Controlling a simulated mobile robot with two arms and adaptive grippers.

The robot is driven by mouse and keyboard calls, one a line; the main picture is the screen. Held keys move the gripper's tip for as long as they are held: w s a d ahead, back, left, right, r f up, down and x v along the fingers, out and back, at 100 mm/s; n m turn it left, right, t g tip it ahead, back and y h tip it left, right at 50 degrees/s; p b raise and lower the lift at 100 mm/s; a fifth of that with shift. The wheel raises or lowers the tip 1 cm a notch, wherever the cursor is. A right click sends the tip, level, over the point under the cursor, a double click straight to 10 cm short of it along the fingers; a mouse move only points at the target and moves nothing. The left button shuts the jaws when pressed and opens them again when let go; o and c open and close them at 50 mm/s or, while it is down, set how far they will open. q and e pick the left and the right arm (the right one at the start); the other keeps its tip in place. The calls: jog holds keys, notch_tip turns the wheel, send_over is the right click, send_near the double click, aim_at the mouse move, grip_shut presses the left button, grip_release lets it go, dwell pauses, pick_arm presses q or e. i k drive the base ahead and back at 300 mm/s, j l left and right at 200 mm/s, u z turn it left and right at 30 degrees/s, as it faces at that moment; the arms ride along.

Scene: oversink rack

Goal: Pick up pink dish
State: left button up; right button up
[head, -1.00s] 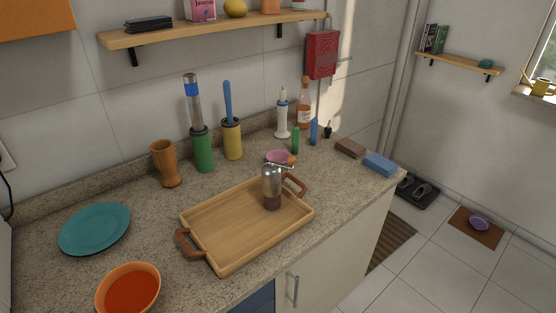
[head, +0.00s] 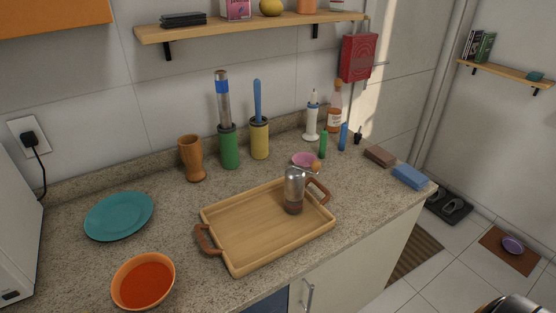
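The pink dish (head: 303,159) is small and sits on the granite counter (head: 180,225), behind the wooden tray (head: 265,258). The glass grinder (head: 294,192) stands on the tray just in front of the dish. Neither of my grippers shows. A dark, shiny rounded part at the bottom right corner seems to be mine, but no fingers are visible on it.
Behind the dish stand a yellow holder (head: 259,138), a green holder (head: 229,147), a white dispenser (head: 312,117) and a bottle (head: 334,112). A green tube (head: 323,145) is right beside it. A teal plate (head: 119,216) and a soup bowl (head: 143,282) are at left.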

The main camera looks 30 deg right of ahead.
aim_at(305, 159)
jog(key=l+u, duration=0.2)
jog(key=l, duration=0.4)
jog(key=l+u, duration=0.25)
jog(key=l, duration=0.35)
jog(key=k+l+u, duration=0.2)
jog(key=l, duration=0.4)
